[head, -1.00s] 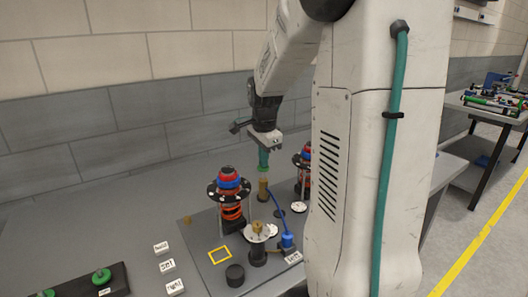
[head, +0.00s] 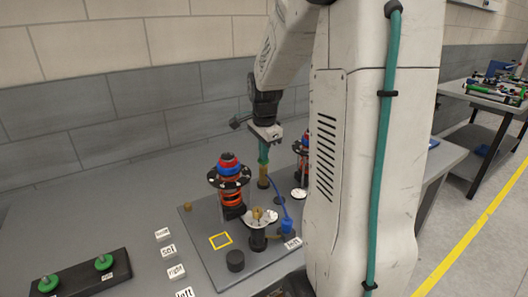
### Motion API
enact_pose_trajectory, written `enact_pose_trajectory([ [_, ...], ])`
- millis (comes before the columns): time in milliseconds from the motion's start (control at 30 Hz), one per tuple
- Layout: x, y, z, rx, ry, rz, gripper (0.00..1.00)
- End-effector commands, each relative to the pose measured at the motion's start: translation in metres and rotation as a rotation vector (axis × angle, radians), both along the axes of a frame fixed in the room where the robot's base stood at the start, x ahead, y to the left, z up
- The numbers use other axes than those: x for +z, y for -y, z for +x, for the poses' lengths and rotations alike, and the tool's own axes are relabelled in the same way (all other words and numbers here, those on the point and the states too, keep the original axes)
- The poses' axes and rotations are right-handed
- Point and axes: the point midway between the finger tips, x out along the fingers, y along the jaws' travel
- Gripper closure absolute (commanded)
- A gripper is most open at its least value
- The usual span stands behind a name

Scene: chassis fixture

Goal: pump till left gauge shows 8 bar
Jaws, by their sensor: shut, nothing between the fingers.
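A hand pump with a green handle (head: 264,152) and a brass-coloured body (head: 263,176) stands upright towards the back of the grey fixture plate (head: 205,262). My gripper (head: 266,136) is shut and empty, right at the top of the green handle; I cannot tell whether they touch. A blue hose (head: 285,204) runs near the pump to a blue fitting (head: 287,227) at the front. White round faces show beside the brass knob (head: 257,213) and further back (head: 299,193). I cannot tell which is the left gauge, and no reading is legible.
A red-and-blue-topped spring unit (head: 231,180) stands left of the pump; a similar one (head: 301,150) is partly behind my arm. A black cylinder (head: 235,261) and yellow square (head: 220,241) are in front. Label blocks (head: 168,251) and a green-knobbed black board (head: 80,277) lie left.

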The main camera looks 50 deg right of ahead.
Motion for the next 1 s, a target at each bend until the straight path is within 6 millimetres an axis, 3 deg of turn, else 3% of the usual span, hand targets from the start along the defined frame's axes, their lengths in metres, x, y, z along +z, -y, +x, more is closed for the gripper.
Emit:
enact_pose_trajectory([
  [533,0.115,-0.01,-0.011,-0.001,0.011,-0.007,1.0],
  [733,0.133,-0.012,-0.013,-0.001,0.01,-0.007,1.0],
  [1000,0.136,-0.012,-0.013,-0.001,0.009,-0.005,1.0],
])
